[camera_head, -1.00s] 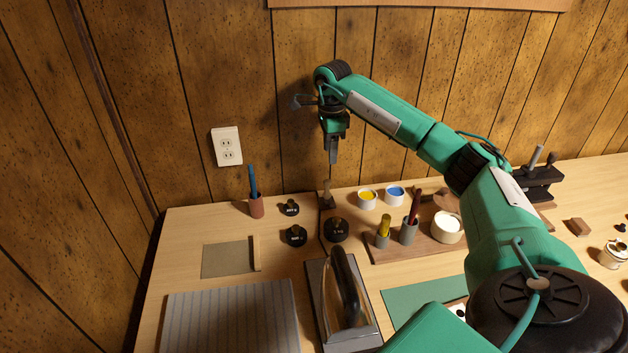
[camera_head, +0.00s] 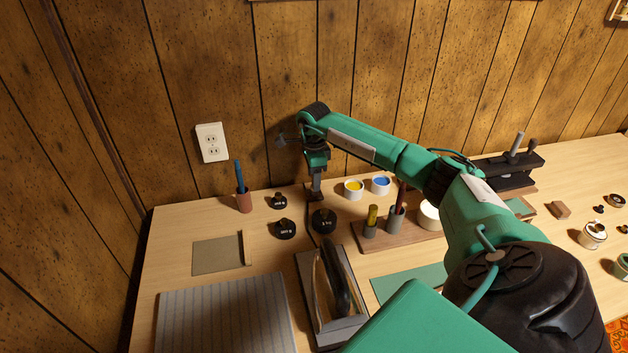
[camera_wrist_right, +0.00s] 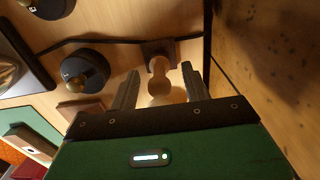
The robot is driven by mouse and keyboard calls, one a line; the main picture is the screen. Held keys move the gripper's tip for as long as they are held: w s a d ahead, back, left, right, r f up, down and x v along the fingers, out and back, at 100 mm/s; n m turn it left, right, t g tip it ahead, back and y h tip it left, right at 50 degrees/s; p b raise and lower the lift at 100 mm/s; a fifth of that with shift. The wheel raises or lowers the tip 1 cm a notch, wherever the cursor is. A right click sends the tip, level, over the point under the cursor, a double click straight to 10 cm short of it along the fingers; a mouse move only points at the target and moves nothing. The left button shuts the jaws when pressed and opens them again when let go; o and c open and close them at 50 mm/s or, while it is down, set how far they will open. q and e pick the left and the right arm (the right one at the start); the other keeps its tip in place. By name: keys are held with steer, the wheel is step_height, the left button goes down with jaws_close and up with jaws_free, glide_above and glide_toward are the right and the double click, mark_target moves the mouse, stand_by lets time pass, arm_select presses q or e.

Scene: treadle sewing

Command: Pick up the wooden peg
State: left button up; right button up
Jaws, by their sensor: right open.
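The wooden peg (camera_wrist_right: 159,68) is light turned wood with a rounded knob and stands on a small dark square base (camera_wrist_right: 160,49) in the right wrist view. My right gripper (camera_wrist_right: 160,73) is open, with one finger on each side of the peg. A gap shows between the peg and each finger, so it is not gripped. In the head view my right gripper (camera_head: 316,195) points down near the back edge of the table and mostly hides the peg. My left gripper is not in view.
An iron (camera_head: 338,285) lies in front. The wood-panelled wall is close behind.

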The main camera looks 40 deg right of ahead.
steer(key=shift+f, duration=0.45)
steer(key=shift+c, duration=0.2)
steer(key=c, duration=1)
steer(key=shift+r, duration=0.15)
jaws_close()
